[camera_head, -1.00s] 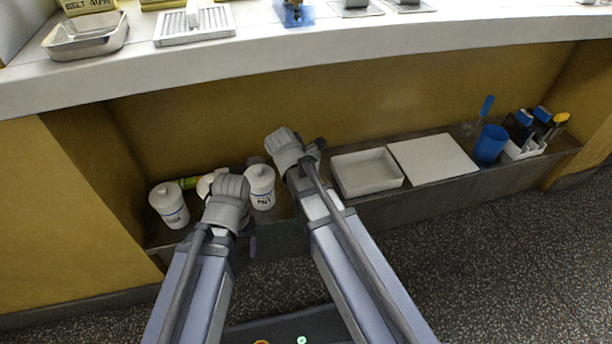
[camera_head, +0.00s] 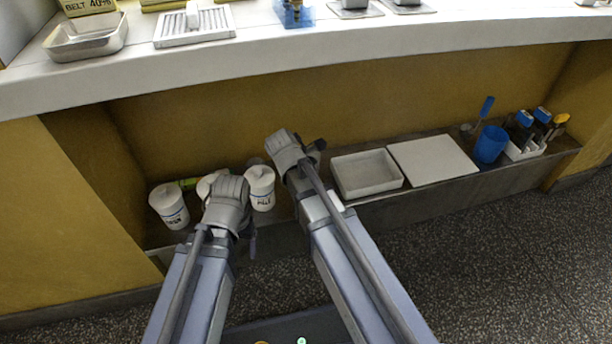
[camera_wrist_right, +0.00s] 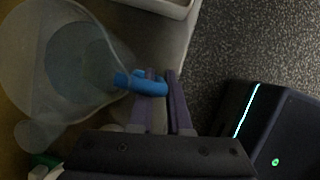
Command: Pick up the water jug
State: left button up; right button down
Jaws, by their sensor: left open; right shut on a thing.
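The water jug (camera_wrist_right: 75,62) is a clear, greyish vessel with a blue handle (camera_wrist_right: 145,84), at the left of the right wrist view. My right gripper (camera_wrist_right: 163,88) is shut on the blue handle. In the head view my right wrist (camera_head: 287,152) is over the low shelf and hides most of what is in front of it; I cannot make out the jug clearly there. My left gripper (camera_head: 228,200) is open, over the shelf's left part among white tubs; its fingers are mostly hidden behind its wrist.
To the right on the shelf are a white tray (camera_head: 367,189), a white board (camera_head: 432,160), a blue cup (camera_head: 490,144) and a holder with tools (camera_head: 524,151). A white counter (camera_head: 330,47) overhangs the shelf.

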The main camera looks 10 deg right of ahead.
jog(key=shift+r, duration=0.1)
dwell(0.7)
notch_tip(320, 180, up, 10)
jog(key=p, duration=1)
